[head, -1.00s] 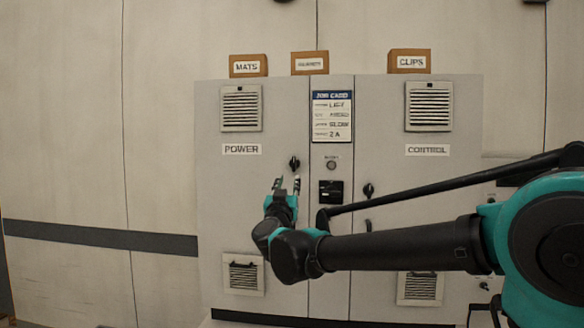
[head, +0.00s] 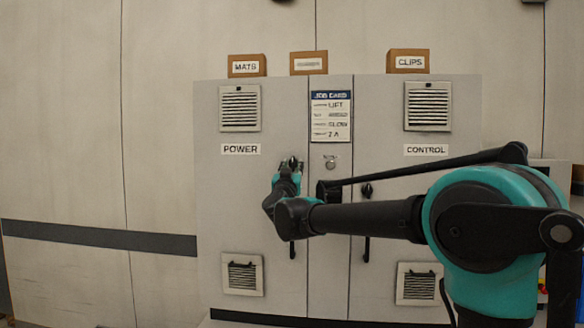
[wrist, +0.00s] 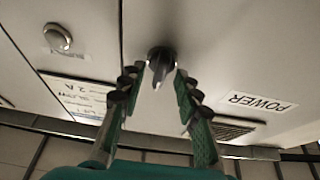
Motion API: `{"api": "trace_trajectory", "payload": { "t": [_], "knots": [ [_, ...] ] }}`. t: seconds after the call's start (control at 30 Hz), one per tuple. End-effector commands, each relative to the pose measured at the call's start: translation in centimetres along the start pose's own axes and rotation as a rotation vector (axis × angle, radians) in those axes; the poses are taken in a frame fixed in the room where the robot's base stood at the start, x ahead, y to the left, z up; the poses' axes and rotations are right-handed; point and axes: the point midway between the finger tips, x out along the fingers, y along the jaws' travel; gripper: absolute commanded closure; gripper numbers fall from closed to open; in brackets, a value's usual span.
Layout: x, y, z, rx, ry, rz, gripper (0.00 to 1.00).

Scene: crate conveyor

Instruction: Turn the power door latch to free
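The power door latch is a small black knob (head: 292,161) on the grey cabinet's left door, below and right of the POWER label (head: 241,149). In the wrist view, which is turned upside down, the latch (wrist: 161,63) sits near the top middle with its grip roughly upright. My gripper (head: 290,168) is at the latch in the head view. In the wrist view its two fingers (wrist: 158,76) are apart, one on each side of the latch, with gaps visible. I cannot tell how deep the tips reach.
The CONTROL door (head: 420,180) has its own black latch (head: 367,191). Between the doors are a job card (head: 331,117) and a round button (head: 330,162). Black handles hang below both latches. Three labelled boxes (head: 247,66) stand on top. The wall area left of the cabinet is clear.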

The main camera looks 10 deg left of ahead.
Motion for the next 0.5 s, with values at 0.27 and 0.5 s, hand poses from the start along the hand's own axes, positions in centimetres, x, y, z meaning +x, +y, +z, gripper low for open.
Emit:
{"api": "trace_trajectory", "payload": {
  "t": [0.27, 0.5],
  "knots": [
    [-0.03, 0.01, 0.0, 0.0, 0.0, 0.0, 0.96],
    [-0.04, 0.01, 0.0, 0.0, 0.0, 0.0, 1.0]
  ]
}}
